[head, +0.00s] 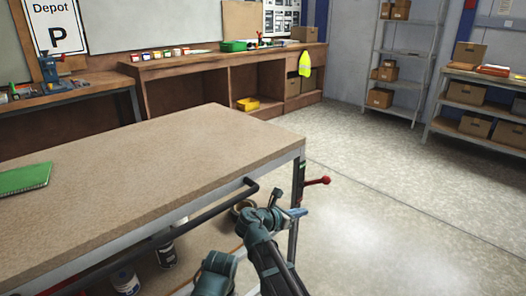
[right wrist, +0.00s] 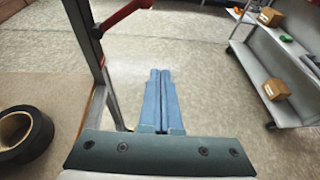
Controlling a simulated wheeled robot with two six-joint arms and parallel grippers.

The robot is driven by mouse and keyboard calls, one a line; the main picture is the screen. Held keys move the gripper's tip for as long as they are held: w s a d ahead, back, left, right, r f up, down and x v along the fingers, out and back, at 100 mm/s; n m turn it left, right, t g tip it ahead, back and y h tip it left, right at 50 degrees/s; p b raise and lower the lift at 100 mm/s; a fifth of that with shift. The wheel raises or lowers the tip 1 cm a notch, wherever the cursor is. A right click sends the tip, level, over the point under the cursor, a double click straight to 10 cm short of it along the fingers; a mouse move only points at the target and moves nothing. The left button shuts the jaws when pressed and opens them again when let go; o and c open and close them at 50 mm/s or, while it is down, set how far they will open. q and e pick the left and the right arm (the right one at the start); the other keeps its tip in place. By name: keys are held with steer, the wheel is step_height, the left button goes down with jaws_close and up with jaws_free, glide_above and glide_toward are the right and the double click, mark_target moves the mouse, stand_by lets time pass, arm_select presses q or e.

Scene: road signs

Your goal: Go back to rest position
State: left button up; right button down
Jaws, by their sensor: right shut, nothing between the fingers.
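My right gripper (head: 290,213) is beside the front right corner of the workbench (head: 150,180), below the level of its top. In the right wrist view its two blue fingers (right wrist: 160,75) lie together, with nothing between them, above the floor. My left gripper is not in view.
A green book (head: 24,179) lies on the workbench at the left. A bar (head: 150,243) runs along the bench's front edge. A red-handled clamp or lever (head: 317,181) sticks out by the bench leg. A black tape roll (right wrist: 22,130) lies under the bench. Open floor (head: 400,210) is at right.

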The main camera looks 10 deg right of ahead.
steer(key=s+a+r+m+g+y+p, duration=0.4)
steer(key=s+a+m+p, duration=0.3)
steer(key=s+m+p, duration=0.3)
steer(key=s+a+r+m+g+y+p, duration=0.3)
steer(key=s+a+r+m+y+p, duration=0.2)
steer(key=s+a+m+p, duration=0.3)
steer(key=s+m+y+p, duration=0.1)
steer(key=s+m+p, duration=0.2)
steer(key=s, duration=0.3)
steer(key=shift+s+g, duration=0.35)
steer(key=shift+g, duration=0.05)
